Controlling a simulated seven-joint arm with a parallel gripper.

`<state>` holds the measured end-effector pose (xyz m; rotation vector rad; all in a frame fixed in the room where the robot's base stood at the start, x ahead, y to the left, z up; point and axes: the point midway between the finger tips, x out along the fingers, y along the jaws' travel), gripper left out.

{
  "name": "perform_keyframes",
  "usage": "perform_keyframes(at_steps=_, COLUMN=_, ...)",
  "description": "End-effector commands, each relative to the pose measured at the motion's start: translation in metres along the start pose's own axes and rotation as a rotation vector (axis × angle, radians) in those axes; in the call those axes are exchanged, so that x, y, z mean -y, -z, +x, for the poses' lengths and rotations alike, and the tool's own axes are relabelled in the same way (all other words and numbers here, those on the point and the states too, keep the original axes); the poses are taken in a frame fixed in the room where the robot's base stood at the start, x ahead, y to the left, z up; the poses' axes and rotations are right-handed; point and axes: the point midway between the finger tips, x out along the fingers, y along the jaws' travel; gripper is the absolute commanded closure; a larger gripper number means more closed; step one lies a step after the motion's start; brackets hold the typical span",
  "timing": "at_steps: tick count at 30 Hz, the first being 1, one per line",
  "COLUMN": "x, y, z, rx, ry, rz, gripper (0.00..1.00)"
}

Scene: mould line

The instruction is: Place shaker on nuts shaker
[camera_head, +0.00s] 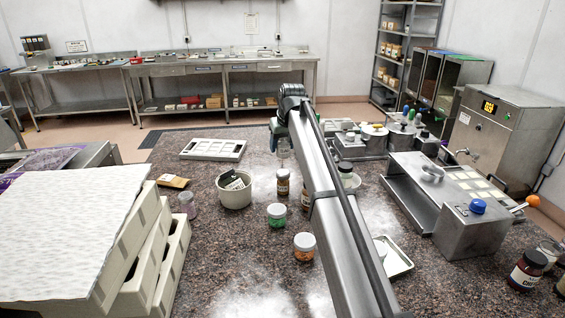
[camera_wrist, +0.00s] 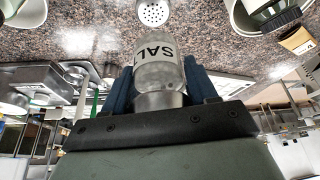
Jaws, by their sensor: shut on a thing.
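My gripper (camera_wrist: 160,88) is shut on a clear shaker with a metal part and black letters reading "SAL" (camera_wrist: 158,62). The blue fingers sit on either side of it. In the head view the held shaker (camera_head: 283,147) hangs below my gripper, above a brown-filled jar (camera_head: 283,184) that looks like the nuts shaker. The jar's label is too small to read. In the wrist view a round perforated lid (camera_wrist: 153,13) shows just beyond the held shaker, apart from it; it seems to be the top of that jar.
A white tub (camera_head: 234,195) with dark items stands left of the jar. A green-content jar (camera_head: 277,215) and an orange-content jar (camera_head: 304,246) stand in front. Stacked cream trays (camera_head: 150,262) are at left. A white sectioned tray (camera_head: 212,149) lies behind. My arm hides part of the counter.

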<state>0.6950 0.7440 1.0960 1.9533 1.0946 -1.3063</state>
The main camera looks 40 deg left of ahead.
Motion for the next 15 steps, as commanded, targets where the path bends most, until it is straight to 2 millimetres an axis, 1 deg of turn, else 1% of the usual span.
perform_keyframes(at_steps=1, x=0.0, y=-0.005, z=0.009, rx=0.002, ry=0.001, rz=0.0, gripper=0.76)
perform_keyframes(at_steps=3, x=0.0, y=-0.008, z=0.016, rx=0.0, ry=0.0, rz=0.0, gripper=0.76)
perform_keyframes(at_steps=8, x=0.0, y=-0.011, z=0.026, rx=0.0, ry=0.0, rz=0.0, gripper=0.76)
perform_keyframes(at_steps=15, x=0.0, y=-0.022, z=0.051, rx=0.0, ry=0.0, rz=0.0, gripper=0.76)
